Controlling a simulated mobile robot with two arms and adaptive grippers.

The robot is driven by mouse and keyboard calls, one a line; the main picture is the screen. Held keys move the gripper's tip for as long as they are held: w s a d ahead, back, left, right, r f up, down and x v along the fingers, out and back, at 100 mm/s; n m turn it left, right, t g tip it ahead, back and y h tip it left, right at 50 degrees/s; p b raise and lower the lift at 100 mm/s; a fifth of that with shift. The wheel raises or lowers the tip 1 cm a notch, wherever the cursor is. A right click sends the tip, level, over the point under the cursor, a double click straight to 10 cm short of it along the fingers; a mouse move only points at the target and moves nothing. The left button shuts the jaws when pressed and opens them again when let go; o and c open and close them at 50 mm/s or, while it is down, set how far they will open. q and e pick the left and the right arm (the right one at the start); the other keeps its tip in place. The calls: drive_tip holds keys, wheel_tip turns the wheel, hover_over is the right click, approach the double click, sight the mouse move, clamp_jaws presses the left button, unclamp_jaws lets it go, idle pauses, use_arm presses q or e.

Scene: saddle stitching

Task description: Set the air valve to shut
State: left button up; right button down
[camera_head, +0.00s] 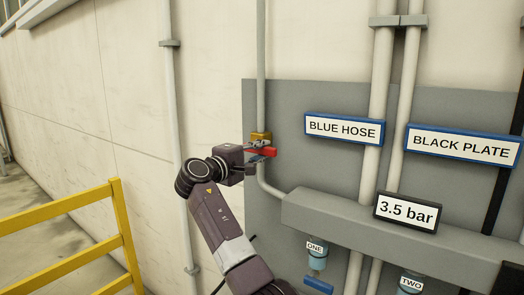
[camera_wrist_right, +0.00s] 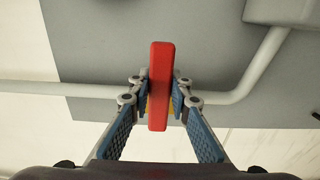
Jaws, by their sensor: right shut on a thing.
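The air valve has a brass body (camera_head: 261,136) on the thin vertical pipe at the left edge of the grey panel. Its red lever (camera_head: 263,152) sticks out across the pipe, roughly level, toward the right in the head view. My right gripper (camera_head: 256,153) is at the valve, shut on the red lever. In the right wrist view the red lever (camera_wrist_right: 160,86) stands between the two blue-padded fingers of my right gripper (camera_wrist_right: 162,101). The brass body is mostly hidden behind the lever there. My left gripper is not in view.
A grey panel (camera_head: 283,97) carries signs reading BLUE HOSE (camera_head: 343,128) and BLACK PLATE (camera_head: 464,145). A 3.5 bar display (camera_head: 407,212) sits on a grey box (camera_head: 330,215) at the lower right. A yellow railing (camera_head: 122,240) stands at the left.

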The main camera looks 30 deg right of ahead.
drive_tip(key=c, duration=1.8)
unclamp_jaws()
drive_tip(key=shift+w+a, duration=0.1)
drive_tip(key=shift+o, duration=0.2)
drive_tip(key=v, duration=1.2)
drive_tip(key=shift+f, duration=0.1)
